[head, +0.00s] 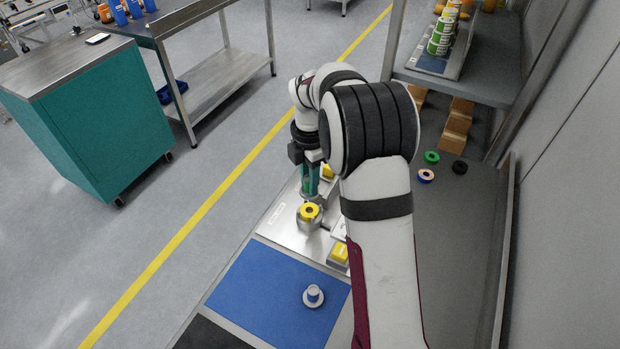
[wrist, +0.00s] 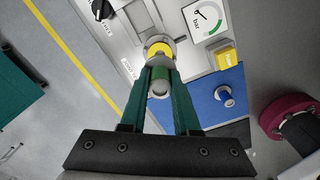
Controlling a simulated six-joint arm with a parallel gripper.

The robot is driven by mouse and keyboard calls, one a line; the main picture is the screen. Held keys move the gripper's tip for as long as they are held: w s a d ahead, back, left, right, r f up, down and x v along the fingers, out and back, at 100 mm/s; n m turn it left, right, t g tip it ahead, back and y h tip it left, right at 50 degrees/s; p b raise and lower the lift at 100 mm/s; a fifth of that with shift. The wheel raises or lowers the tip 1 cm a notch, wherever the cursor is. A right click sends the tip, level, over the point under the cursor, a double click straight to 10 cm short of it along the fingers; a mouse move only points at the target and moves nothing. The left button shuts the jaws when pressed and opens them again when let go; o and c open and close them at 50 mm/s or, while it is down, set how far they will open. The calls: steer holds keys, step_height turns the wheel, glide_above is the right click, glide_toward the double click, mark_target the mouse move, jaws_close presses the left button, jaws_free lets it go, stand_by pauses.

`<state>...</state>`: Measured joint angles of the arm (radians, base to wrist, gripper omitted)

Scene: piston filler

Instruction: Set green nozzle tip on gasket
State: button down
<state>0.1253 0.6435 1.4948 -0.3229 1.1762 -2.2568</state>
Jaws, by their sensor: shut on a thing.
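My gripper (head: 310,184) points down and is shut on the green nozzle tip; in the wrist view, the green nozzle tip (wrist: 161,76) sits between the teal fingertips (wrist: 160,80). The yellow gasket (head: 309,211) is a ring on a round metal fitting on the steel plate. The gasket also shows in the wrist view (wrist: 158,48), just beyond the fingertips. In the head view the held tip is close to the gasket and a little behind it. I cannot tell whether they touch. The fingers hide part of the tip.
A blue mat (head: 262,292) lies in front, with a small white and blue piece (head: 313,295) standing on it. A yellow block (head: 340,252) and a gauge (wrist: 207,18) are near the fitting. Green (head: 431,157) and black (head: 460,167) rings lie to the right, beyond my arm.

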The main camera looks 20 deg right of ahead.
steer(key=shift+f, duration=3.3)
steer(key=shift+f, duration=0.1)
steer(key=shift+c, duration=0.8)
jaws_free()
steer(key=shift+r, duration=4.75)
